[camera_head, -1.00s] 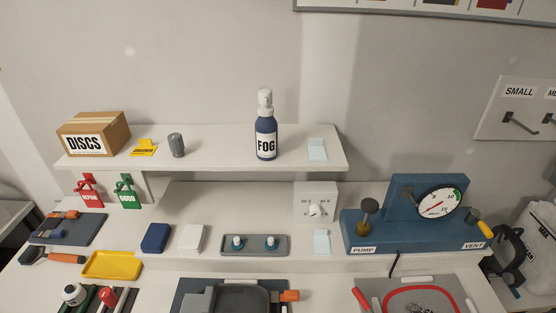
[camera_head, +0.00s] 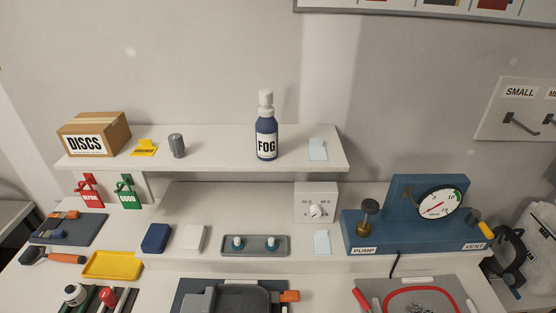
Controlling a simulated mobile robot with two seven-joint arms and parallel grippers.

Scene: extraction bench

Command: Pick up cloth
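No piece is plainly marked as the cloth. Neither of my grippers is in view.
A grey tray (camera_head: 282,252) holds two small knobs. A dial box (camera_head: 316,203) and a blue pump stand (camera_head: 385,236) with a gauge are at right. The shelf (camera_head: 220,150) carries the FOG bottle (camera_head: 266,125) and DISCS box (camera_head: 95,133). A yellow tray (camera_head: 112,265) is at left.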

